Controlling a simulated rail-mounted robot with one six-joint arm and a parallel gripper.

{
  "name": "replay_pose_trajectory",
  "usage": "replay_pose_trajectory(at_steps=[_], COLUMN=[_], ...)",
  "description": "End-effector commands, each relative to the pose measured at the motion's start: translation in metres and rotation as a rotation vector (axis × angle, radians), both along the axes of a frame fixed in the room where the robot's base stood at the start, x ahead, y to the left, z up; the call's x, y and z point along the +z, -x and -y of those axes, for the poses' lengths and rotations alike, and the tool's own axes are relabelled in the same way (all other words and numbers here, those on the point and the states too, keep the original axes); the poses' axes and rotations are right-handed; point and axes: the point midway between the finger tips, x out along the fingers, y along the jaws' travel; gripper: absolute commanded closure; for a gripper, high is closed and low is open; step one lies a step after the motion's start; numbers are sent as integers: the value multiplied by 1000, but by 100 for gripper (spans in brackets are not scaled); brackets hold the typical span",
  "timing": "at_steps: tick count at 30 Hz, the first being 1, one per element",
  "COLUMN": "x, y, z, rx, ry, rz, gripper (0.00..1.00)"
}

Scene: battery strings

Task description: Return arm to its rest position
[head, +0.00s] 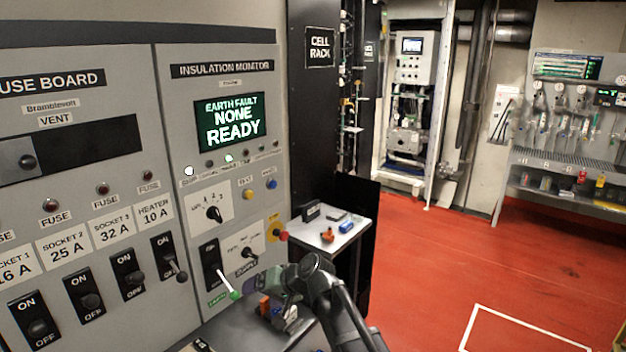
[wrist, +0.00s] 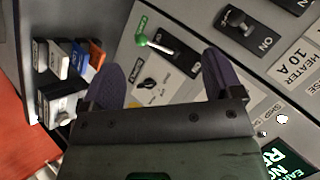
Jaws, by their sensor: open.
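My arm (head: 335,305) reaches up from the bottom of the head view, in front of the lower edge of the insulation monitor panel (head: 180,90). The monitor screen (head: 232,122) reads "EARTH FAULT NONE READY".
The fuse board (head: 75,160) with several switches stands left. A small shelf (head: 318,245) with small items is right of the panel, beside the black cell rack (head: 312,130). Coloured blocks (wrist: 75,60) lie left in the wrist view. The red floor (head: 450,260) is open at right.

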Motion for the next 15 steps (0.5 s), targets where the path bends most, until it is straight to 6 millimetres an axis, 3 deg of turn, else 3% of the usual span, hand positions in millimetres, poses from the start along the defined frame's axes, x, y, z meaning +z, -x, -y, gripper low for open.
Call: replay_pose_trajectory(at_steps=[1,3,6,9,12,15], x=[-25,-53,-81,-97,-105,-111], y=[29,58,101,141,168,173], z=[43,100,185,258,308,333], rx=[11,12,-27,-93,-162,-219], ry=[134,330,586,783,884,881], rz=[-26,-79,-166,-249,-291,-314], gripper=[15,15,15,15,15,15])
